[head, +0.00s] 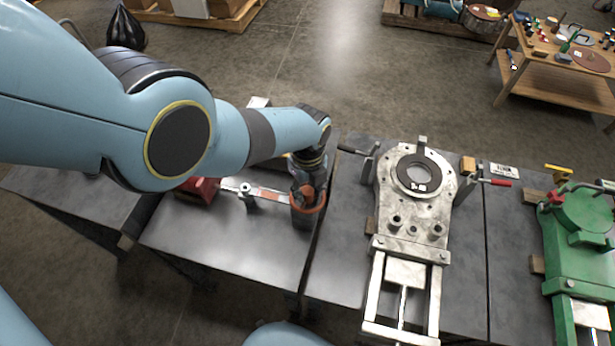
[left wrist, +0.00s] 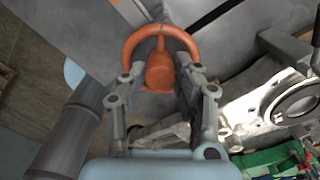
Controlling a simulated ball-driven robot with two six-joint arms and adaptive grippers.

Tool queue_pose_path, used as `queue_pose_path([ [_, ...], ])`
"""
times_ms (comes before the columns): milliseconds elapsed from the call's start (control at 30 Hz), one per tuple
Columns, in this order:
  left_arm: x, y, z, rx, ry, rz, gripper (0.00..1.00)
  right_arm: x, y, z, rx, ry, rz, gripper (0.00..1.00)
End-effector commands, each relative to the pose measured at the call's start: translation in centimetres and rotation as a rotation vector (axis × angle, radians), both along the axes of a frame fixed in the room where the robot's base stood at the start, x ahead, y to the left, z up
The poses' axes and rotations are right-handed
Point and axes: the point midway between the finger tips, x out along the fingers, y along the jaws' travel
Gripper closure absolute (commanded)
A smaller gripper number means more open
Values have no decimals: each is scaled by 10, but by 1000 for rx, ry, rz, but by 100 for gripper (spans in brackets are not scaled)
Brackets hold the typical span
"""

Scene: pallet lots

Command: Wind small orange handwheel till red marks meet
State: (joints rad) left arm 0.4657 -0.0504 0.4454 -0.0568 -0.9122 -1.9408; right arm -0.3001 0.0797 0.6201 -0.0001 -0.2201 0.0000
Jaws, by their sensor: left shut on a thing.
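The small orange handwheel (head: 309,208) is at the right end of a bench fixture, near the table's right edge. My left gripper (head: 308,188) comes down on it from above and hides part of it. In the left wrist view the curved orange rim (left wrist: 160,33) and the hub (left wrist: 159,72) lie between the fingers of my left gripper (left wrist: 160,68), which is shut on the wheel. The exact contact is hard to see. A pale scale bar with an orange-red strip (head: 270,194) runs left from the wheel. I cannot make out the red marks. My right gripper is not in view.
A red block (head: 200,189) sits at the fixture's left end. A grey metal gate valve (head: 412,215) lies on the table to the right, with a green one (head: 580,240) beyond. A wooden table (head: 560,75) with small items stands behind. The front of the wheel's table is clear.

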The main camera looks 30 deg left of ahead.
Motion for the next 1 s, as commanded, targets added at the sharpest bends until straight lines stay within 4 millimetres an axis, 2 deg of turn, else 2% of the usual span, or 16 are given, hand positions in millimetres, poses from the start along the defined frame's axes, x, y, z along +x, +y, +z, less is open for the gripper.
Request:
queue_pose_path([
  [400,-1,0,0,0,1,-169,100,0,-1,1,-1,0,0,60],
  [900,0,0,0,0,1,-187,100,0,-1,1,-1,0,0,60],
  [933,0,0,0,0,1,-187,69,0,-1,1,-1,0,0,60],
  [1000,0,0,0,0,1,-186,60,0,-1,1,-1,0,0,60],
])
